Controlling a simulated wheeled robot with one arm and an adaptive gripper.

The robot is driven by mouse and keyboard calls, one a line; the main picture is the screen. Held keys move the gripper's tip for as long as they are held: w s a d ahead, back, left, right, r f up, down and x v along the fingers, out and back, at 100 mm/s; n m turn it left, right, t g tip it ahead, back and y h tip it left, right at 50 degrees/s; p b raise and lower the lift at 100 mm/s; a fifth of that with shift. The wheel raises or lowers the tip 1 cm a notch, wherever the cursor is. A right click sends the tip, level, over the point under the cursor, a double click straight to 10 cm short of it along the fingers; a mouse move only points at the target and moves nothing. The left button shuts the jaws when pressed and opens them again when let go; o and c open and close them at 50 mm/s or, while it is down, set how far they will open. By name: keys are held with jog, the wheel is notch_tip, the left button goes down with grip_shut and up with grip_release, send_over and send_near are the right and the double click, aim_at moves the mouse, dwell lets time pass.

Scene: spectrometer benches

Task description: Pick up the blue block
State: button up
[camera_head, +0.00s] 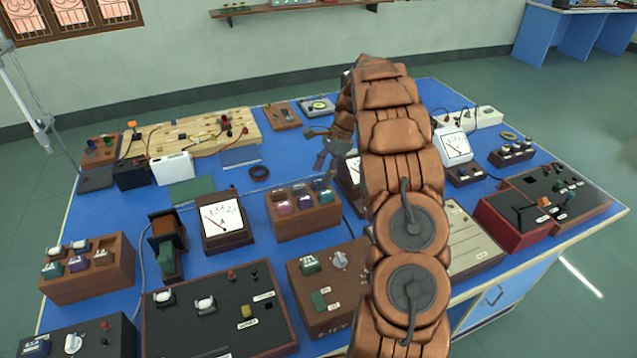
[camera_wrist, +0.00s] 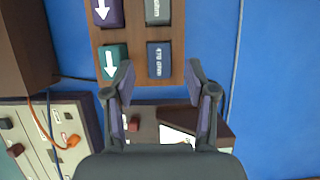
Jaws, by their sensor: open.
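In the wrist view, the blue block (camera_wrist: 160,60) is dark blue with white lettering and sits in a brown wooden rack (camera_wrist: 135,45). A teal block (camera_wrist: 112,62) with a white arrow is left of it, a grey-green block (camera_wrist: 158,11) above it and a purple block (camera_wrist: 108,12) at upper left. In the head view my gripper (camera_head: 324,148) hangs over the blue bench, partly hidden by my arm.
In the head view, a wooden rack of coloured blocks (camera_head: 303,222) stands beside an ammeter (camera_head: 224,219); another rack (camera_head: 88,277) stands at left. A wooden board (camera_head: 190,132) lies behind. In the wrist view, bare blue bench (camera_wrist: 280,90) shows at right, crossed by a thin cable.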

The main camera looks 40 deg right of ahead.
aim_at(319, 186)
jog(key=shift+x, duration=1.35)
grip_shut()
